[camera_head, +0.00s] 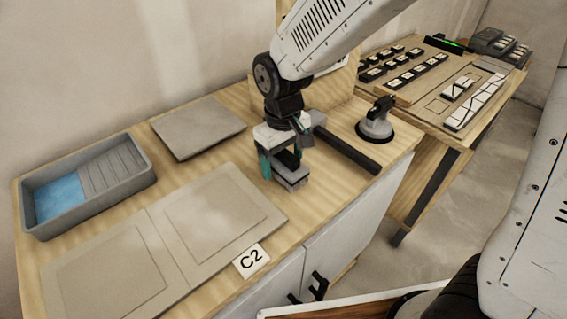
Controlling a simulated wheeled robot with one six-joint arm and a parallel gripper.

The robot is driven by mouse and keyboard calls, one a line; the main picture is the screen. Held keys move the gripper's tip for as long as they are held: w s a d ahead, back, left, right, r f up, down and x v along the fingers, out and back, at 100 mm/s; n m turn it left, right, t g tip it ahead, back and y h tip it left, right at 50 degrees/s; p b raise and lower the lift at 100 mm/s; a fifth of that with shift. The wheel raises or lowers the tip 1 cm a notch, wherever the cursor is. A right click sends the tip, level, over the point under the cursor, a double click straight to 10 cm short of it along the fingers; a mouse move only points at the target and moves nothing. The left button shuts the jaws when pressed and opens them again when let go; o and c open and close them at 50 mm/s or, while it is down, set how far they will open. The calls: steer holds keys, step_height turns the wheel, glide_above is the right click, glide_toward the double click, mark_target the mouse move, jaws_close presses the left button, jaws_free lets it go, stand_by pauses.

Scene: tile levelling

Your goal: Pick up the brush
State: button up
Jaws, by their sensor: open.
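My gripper (284,157) is open and points down over the wooden worktop, right of the middle tiles. Its teal-tipped fingers stand apart. A small dark block with a grey underside (291,178) sits between and just below the fingers; it looks like the brush, but the gripper hides much of it. I cannot tell whether the fingers touch it. A long black bar (347,151) lies just right of the gripper, running toward the worktop's right edge.
A suction cup tool (375,128) stands behind the black bar. Two large tiles (222,215) lie at the front beside a C2 label (251,260). A grey tray (105,175) with blue liquid and a loose tile (198,128) are at left. A second bench (425,105) holds small parts.

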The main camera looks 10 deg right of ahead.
steer(key=c, duration=1.1)
steer(key=shift+o, duration=0.2)
